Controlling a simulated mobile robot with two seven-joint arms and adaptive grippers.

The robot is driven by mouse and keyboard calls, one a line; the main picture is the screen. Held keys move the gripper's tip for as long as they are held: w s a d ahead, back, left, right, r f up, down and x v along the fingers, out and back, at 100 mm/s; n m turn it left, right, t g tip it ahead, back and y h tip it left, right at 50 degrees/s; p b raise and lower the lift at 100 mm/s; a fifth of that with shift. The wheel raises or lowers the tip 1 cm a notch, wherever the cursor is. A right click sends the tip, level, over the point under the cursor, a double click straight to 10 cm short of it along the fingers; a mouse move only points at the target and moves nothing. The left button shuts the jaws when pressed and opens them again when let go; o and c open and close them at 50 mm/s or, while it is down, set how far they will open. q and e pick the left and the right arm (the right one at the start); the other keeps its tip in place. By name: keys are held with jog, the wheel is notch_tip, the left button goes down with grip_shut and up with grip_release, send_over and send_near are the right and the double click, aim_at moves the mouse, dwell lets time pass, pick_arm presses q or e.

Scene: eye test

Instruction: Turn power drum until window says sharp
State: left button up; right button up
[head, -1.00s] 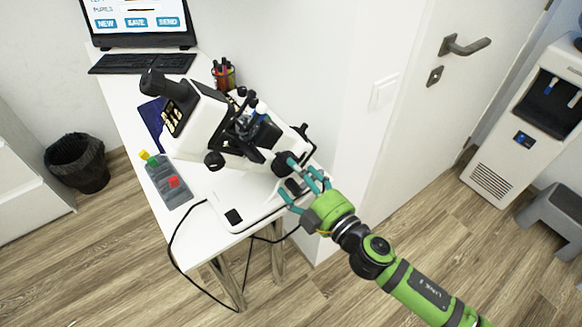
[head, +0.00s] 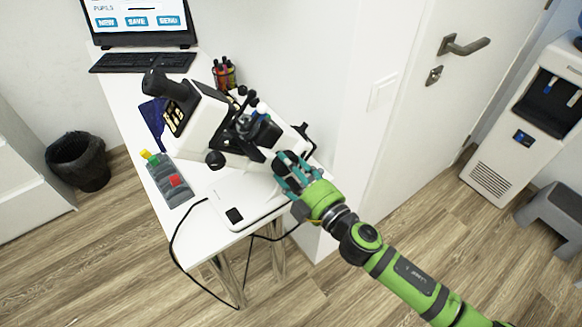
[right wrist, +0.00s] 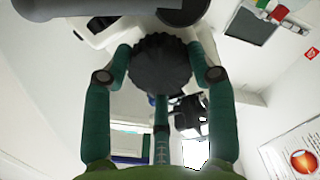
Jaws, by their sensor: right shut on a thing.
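A white and black eye instrument (head: 205,125) with a tilted eyepiece stands on the white desk. Its power drum (head: 282,160), a dark ribbed knob on the near right side, also shows in the right wrist view (right wrist: 160,65). My right gripper (head: 289,168) is shut on the drum, with teal fingers on either side of its rim and a third finger below it in the right wrist view (right wrist: 160,72). The fingers hide part of the drum in the head view. I cannot make out a window reading sharp. My left gripper is not in view.
A grey box with coloured buttons (head: 170,182) lies left of the instrument on the desk (head: 140,115). A pen cup (head: 225,75), keyboard (head: 142,63) and screen (head: 140,18) are farther back. A black cable (head: 172,245) hangs off the front edge. A wall stands close on the right.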

jog(key=shift+w+d+f+n, duration=0.1)
jog(key=shift+n, duration=0.8)
jog(key=o, duration=1.2)
jog(key=v, duration=1.2)
